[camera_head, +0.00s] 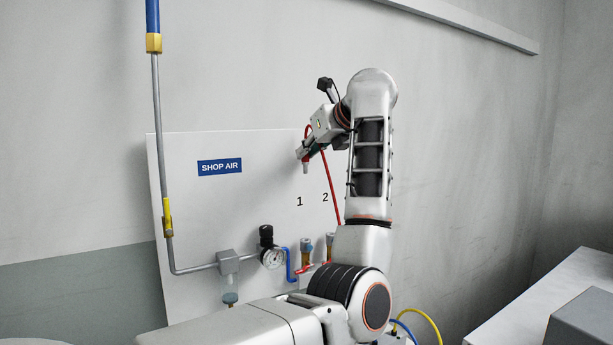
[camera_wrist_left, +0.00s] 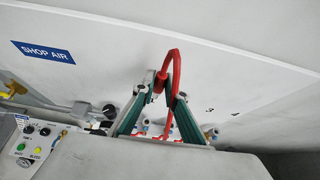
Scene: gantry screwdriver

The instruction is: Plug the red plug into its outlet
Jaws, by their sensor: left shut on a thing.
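My left gripper (camera_head: 304,153) is raised in front of the white panel, above the number labels. It is shut on the red plug (camera_head: 306,167), whose tip points down below the fingers. A red hose (camera_head: 331,185) hangs from it toward the panel's lower part. In the left wrist view the red hose (camera_wrist_left: 174,62) loops up over the green-padded fingers (camera_wrist_left: 160,88). My arm hides any further outlets in the head view. My right gripper is not in view.
A metal pipe (camera_head: 158,140) runs down the panel's left side. A control box (camera_wrist_left: 35,143) shows at lower left. The wall area above the panel is clear.

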